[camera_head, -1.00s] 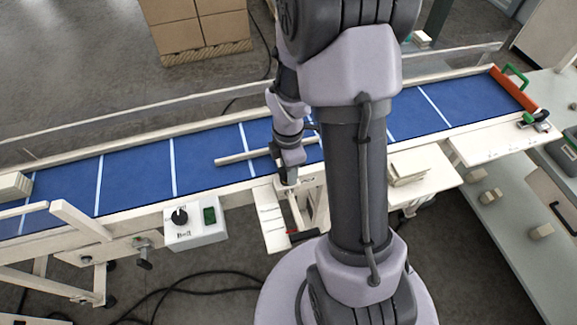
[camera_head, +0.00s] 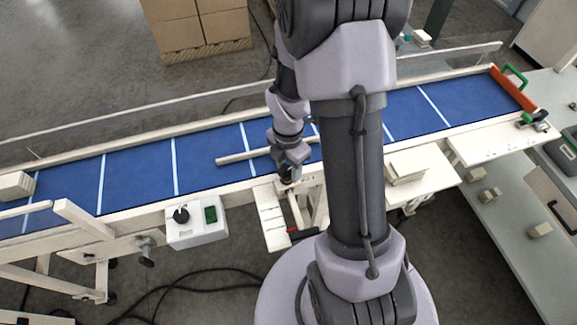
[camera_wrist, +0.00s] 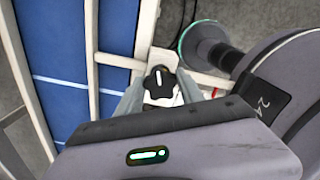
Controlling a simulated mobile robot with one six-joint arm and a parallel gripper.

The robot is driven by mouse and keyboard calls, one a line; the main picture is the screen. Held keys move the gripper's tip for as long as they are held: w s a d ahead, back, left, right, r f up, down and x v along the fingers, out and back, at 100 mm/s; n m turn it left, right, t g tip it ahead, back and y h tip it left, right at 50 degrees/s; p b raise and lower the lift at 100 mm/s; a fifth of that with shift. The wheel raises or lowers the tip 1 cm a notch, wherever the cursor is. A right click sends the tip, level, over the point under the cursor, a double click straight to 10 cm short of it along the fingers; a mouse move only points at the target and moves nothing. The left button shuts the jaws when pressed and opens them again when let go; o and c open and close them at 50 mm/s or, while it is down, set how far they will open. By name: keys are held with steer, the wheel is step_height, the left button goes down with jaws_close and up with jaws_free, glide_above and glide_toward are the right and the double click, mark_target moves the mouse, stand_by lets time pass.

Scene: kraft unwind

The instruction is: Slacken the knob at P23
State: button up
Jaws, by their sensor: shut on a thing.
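A black lobed knob (camera_wrist: 159,82) with a white line across it shows in the wrist view, on a pale bracket beside the conveyor. My gripper (camera_wrist: 160,93) has its two grey fingers on either side of this knob and is shut on it. In the head view my gripper (camera_head: 289,174) points down at the near edge of the conveyor, and the knob is mostly hidden under it. I cannot read a P23 label in either view.
A blue conveyor belt (camera_head: 136,180) with cream rails runs across the head view. A pale rod (camera_head: 236,158) lies over it near my gripper. A white control box (camera_head: 205,232) with a black dial hangs at the near side. Cartons (camera_head: 200,30) stand behind.

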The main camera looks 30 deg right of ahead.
mark_target(288, 169)
steer(key=o, duration=1.4)
step_height(288, 169, up, 17)
steer(key=p, duration=0.3)
steer(key=shift+r, duration=0.2)
